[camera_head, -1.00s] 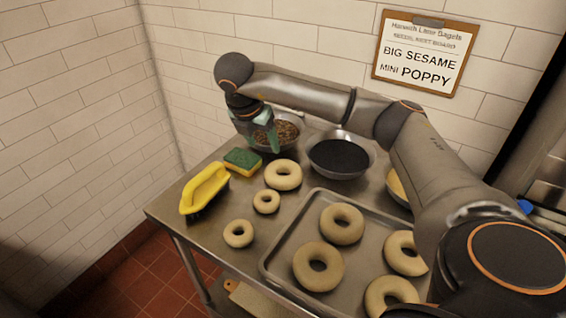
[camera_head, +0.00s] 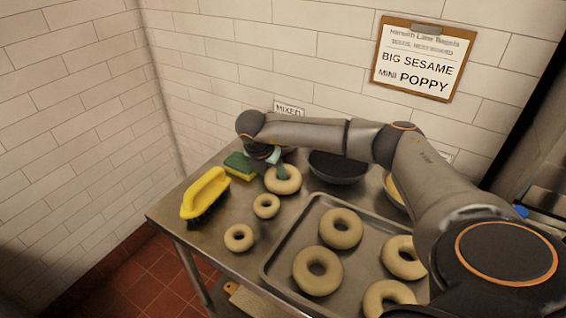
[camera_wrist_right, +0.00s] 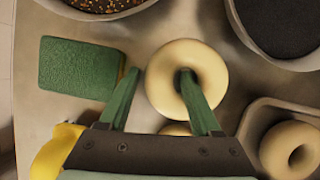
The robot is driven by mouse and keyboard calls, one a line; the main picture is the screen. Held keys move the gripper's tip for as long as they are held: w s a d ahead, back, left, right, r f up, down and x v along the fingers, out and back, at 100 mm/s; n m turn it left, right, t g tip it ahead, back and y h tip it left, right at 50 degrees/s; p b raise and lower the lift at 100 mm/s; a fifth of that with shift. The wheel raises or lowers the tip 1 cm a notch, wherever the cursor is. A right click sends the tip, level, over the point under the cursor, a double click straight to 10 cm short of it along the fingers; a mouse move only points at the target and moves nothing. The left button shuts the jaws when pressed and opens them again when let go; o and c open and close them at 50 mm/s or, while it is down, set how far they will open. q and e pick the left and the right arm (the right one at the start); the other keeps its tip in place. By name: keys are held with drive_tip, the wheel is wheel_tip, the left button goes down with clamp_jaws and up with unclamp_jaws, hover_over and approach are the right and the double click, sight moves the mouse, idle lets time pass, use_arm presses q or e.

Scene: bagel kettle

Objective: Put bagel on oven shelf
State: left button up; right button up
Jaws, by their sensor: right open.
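A plain large bagel (camera_head: 288,187) lies on the steel table, behind two smaller bagels (camera_head: 266,206) (camera_head: 239,237). My right gripper (camera_head: 272,166) is over its back left part. In the right wrist view the right gripper (camera_wrist_right: 158,76) is open. One green finger reaches into the hole of the large bagel (camera_wrist_right: 212,66), and the other is outside its left edge, so the ring's left side is between them. How deep the fingers reach is unclear. I cannot make out an oven shelf. My left gripper is not in view.
A green and yellow sponge (camera_head: 238,165) and a yellow brush (camera_head: 205,193) lie left of the bagel. A tray (camera_head: 267,265) with several bagels is at the right. Bowls, including one of black seeds (camera_wrist_right: 275,22), stand behind. A clipboard (camera_head: 424,57) hangs on the wall.

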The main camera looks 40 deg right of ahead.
clamp_jaws()
idle(0.5)
drive_tip(key=shift+r, duration=0.15)
